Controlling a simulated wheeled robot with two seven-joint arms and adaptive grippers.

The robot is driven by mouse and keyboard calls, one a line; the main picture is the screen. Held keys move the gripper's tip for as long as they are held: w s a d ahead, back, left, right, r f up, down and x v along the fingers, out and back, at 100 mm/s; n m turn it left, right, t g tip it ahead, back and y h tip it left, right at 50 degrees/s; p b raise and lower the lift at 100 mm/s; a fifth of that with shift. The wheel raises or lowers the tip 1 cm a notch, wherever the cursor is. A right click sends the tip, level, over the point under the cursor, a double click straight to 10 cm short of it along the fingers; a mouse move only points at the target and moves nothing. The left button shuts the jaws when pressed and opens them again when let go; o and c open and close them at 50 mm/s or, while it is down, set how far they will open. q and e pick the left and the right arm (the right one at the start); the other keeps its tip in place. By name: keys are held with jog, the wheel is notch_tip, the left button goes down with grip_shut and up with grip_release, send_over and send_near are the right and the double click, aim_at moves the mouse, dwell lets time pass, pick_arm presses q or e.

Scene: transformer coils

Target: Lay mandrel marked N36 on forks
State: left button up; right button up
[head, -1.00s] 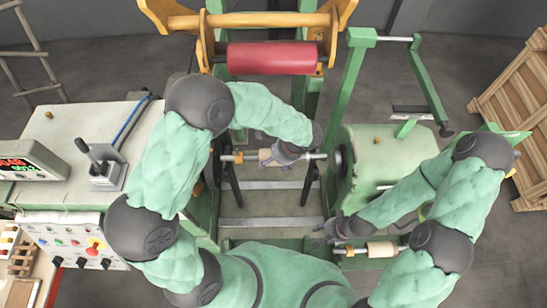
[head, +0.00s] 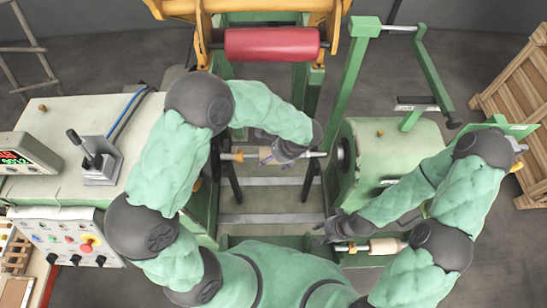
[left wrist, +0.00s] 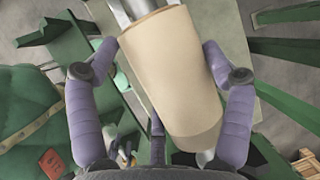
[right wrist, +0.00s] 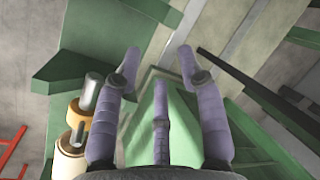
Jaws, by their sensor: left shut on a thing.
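My left gripper (head: 283,153) is shut on a tan mandrel (head: 265,154) with a metal shaft and a brass-coloured collar at its left. The mandrel lies crosswise and level in the gap of the green machine. In the left wrist view the tan body (left wrist: 175,75) fills the space between the fingers (left wrist: 160,55). Two dark slanted uprights (head: 234,184), perhaps the forks, stand below it; I cannot tell whether it touches them. No N36 mark is readable. My right gripper (head: 327,232) is open and empty, left of a second tan mandrel (head: 383,246).
A red roller (head: 272,43) hangs in an orange frame at the back. A green headstock (head: 385,160) stands right of the held mandrel. A control panel (head: 65,240) and lever (head: 90,155) are at left, a wooden crate (head: 510,95) at right.

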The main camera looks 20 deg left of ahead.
pick_arm(q)
jog(key=shift+f+b, duration=0.3)
jog(key=shift+b, duration=0.15)
dwell(0.5)
jog(key=o, duration=1.6)
jog(key=shift+s, duration=0.1)
jog(key=v, duration=1.2)
